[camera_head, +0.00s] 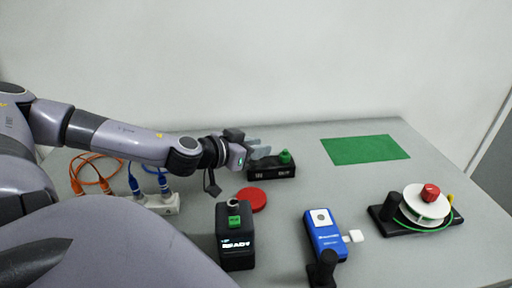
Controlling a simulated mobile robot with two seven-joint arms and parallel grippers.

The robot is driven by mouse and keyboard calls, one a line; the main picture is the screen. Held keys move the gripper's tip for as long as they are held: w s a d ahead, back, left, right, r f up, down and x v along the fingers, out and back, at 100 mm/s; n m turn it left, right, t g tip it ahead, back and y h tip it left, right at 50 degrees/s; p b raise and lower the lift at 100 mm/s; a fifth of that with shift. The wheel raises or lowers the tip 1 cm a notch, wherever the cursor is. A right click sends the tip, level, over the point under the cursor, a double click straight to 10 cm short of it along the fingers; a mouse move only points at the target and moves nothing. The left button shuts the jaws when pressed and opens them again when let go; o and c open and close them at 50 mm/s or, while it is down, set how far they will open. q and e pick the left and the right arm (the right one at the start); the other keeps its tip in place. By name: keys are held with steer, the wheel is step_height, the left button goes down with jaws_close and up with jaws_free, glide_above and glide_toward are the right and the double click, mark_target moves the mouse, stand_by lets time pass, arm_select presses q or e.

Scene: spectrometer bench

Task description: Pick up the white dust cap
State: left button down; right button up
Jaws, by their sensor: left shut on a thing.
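A small white block (353,236), which may be the white dust cap, sits against the right side of the blue device (326,235). My left gripper (260,148) is far behind and left of it, at the left end of a black box (283,172) with a green knob (285,156). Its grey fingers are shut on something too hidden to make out. I cannot tell whether they touch the box. My right gripper is not in view.
A red disc (252,199) lies before the box, with a black display unit (235,250) in front. A black base with a white reel and red knob (430,193) stands right. Orange (98,172) and blue cables are at left. The green mat (365,150) is bare.

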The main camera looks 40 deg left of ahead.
arm_select(q)
step_height(320, 180, up, 5)
steer(key=p, duration=0.3)
steer(key=shift+f, duration=0.2)
steer(key=shift+r, duration=0.25)
step_height(320, 180, up, 13)
